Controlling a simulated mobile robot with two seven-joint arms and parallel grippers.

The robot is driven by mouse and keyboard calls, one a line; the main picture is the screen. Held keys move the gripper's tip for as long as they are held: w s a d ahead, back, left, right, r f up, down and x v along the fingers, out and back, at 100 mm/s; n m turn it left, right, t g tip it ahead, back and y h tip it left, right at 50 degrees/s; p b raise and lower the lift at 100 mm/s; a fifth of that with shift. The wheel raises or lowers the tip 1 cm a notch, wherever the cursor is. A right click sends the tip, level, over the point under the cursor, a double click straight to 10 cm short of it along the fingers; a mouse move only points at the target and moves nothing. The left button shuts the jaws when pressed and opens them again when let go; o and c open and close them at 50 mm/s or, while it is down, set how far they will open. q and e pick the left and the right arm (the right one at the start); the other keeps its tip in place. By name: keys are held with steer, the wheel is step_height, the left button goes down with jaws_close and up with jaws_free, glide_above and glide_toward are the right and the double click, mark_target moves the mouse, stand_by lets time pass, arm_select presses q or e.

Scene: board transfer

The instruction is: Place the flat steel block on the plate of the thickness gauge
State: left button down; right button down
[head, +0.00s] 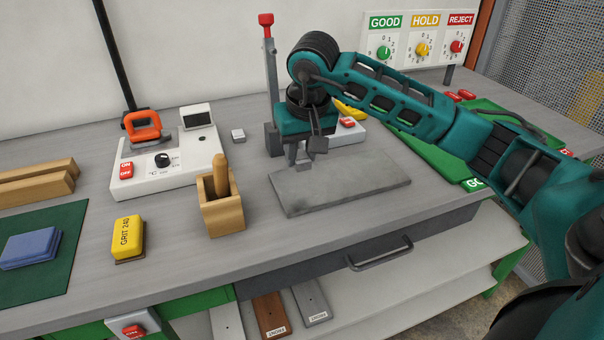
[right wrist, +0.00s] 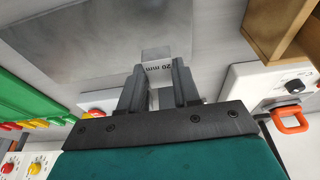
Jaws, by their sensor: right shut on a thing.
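My right gripper (head: 298,155) is shut on a small flat steel block (head: 304,165), low over the bench at the back edge of a grey slab. In the right wrist view the block (right wrist: 158,68) shows a "20 mm" label between the fingers (right wrist: 158,88). I cannot tell whether the block touches the surface below. A grey upright stand with a red-knobbed lever (head: 267,22), which looks like the thickness gauge, rises behind the gripper. Its plate is hidden behind my gripper or not clear. My left gripper is not in view.
The grey slab (head: 340,188) lies in front of the gripper. A wooden box (head: 222,213) and a white heater unit (head: 150,183) stand left. A white box with a red button (head: 350,135) is close behind right.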

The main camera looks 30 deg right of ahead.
mark_target(302, 168)
steer(key=shift+f, duration=2.65)
steer(key=shift+f+b, duration=0.2)
steer(key=shift+b, duration=0.1)
steer(key=c, duration=0.8)
jaws_free()
steer(key=shift+r, duration=0.1)
